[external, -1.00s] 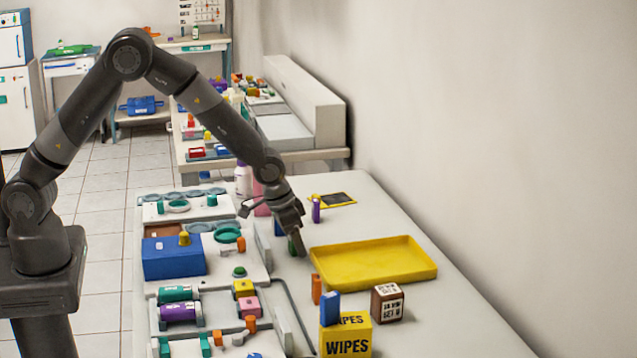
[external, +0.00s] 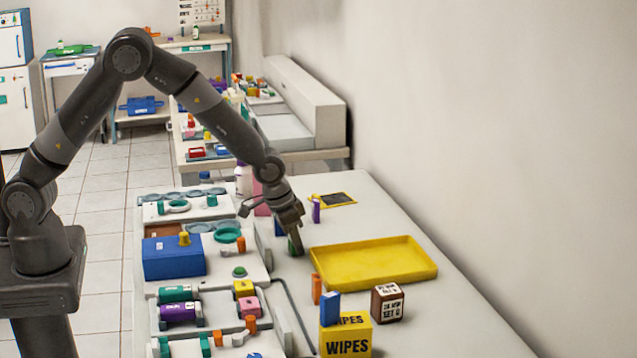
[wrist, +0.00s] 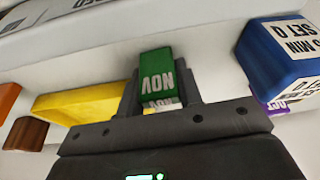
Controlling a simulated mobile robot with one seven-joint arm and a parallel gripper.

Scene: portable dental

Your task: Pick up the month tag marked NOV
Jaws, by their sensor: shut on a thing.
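The green NOV tag (wrist: 157,75) stands between the two fingers of my gripper (wrist: 162,100) in the wrist view, its white lettering reading upside down. My gripper (external: 296,251) is shut on it, low at the table surface left of the yellow tray. In the external view only a little green of the tag (external: 292,246) shows beside the dark fingers; the rest is hidden. I cannot tell whether the tag still touches the table.
A yellow tray (external: 375,264) lies right of my gripper. A blue block (wrist: 285,55) stands close by, with a purple tag (external: 316,211) beyond. An orange tag (external: 316,289), brown block (external: 387,303) and yellow wipes box (external: 346,337) stand nearer the camera. The table's right side is clear.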

